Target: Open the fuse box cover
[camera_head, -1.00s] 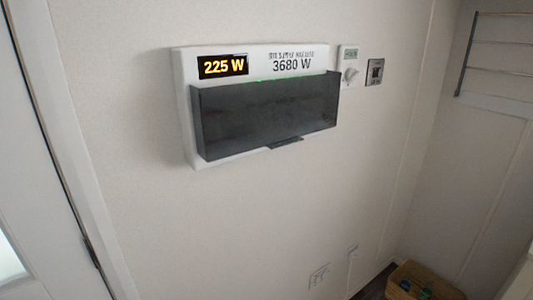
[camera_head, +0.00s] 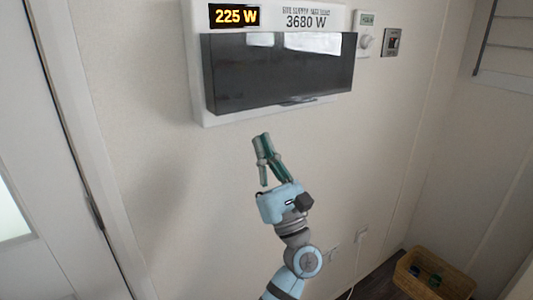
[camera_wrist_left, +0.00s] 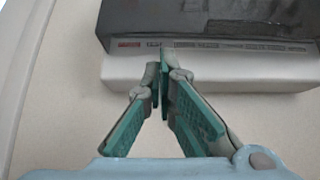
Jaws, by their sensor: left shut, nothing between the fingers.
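The fuse box (camera_head: 207,110) is a white case on the wall with a dark tinted cover (camera_head: 280,72). The cover is down over its front, with a small tab (camera_head: 298,100) at its lower edge. My left gripper (camera_head: 262,138) is shut and empty, just below the box's lower edge and left of the tab. In the left wrist view the green-padded fingers (camera_wrist_left: 162,68) meet in front of the white lower edge (camera_wrist_left: 230,75), under the dark cover (camera_wrist_left: 210,18). Whether they touch the box I cannot tell. My right gripper is out of view.
A thermostat (camera_head: 366,34) and a switch (camera_head: 391,42) are on the wall right of the box. A door (camera_head: 40,150) is at the left, a rack (camera_head: 495,45) at the right. A basket (camera_head: 432,275) stands on the floor. The wall below the box is mostly clear.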

